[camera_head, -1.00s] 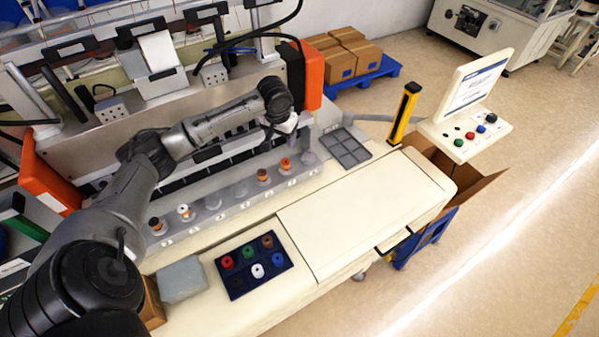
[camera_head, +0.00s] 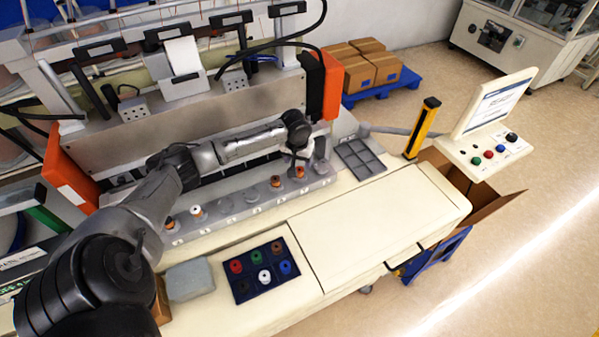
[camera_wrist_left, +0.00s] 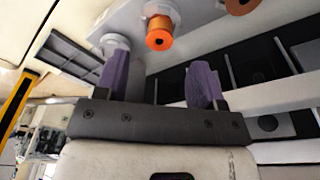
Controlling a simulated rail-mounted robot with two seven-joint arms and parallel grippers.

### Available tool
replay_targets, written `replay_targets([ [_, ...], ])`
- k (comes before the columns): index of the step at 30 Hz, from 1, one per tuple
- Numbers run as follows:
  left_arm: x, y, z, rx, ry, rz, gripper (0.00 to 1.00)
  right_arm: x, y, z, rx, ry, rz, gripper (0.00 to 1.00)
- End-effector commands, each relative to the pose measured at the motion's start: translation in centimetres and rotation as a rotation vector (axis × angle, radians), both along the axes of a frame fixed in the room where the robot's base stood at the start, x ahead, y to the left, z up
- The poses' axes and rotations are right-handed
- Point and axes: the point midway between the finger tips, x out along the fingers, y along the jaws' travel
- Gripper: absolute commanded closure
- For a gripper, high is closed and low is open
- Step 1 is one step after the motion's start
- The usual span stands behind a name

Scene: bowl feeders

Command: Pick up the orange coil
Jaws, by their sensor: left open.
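The orange coil (camera_head: 300,172) sits on a peg near the right end of the grey holder row in the head view. In the left wrist view the orange coil (camera_wrist_left: 160,40) shows on its white seat, beyond the fingertips and roughly centred between them. My left gripper (camera_wrist_left: 159,75) is open and empty, its two purple fingers spread apart. In the head view the left gripper (camera_head: 301,157) is just behind and above the orange coil, apart from it as far as I can see. My right gripper is in neither view.
A brown coil (camera_head: 275,181) stands left of the orange one, and an empty peg (camera_head: 320,166) right of it. A grey compartment tray (camera_head: 360,157) lies to the right. A dark blue tray (camera_head: 240,290) with several coloured coils lies in front. The cream worktop (camera_head: 375,225) is clear.

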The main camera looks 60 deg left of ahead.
Motion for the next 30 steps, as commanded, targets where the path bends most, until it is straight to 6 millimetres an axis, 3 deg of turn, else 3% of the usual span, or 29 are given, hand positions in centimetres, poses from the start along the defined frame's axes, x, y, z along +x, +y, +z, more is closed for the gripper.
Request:
replay_targets([
  [12,0.5,0.3,-4.5,-0.001,0.001,0.001,0.37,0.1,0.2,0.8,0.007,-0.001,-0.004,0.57],
  [23,0.6,0.4,-5.1,0.0,0.0,-0.001,0.37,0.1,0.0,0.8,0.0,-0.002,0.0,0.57],
  [30,0.6,0.4,-5.1,0.001,0.001,-0.001,0.6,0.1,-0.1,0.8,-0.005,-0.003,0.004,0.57],
])
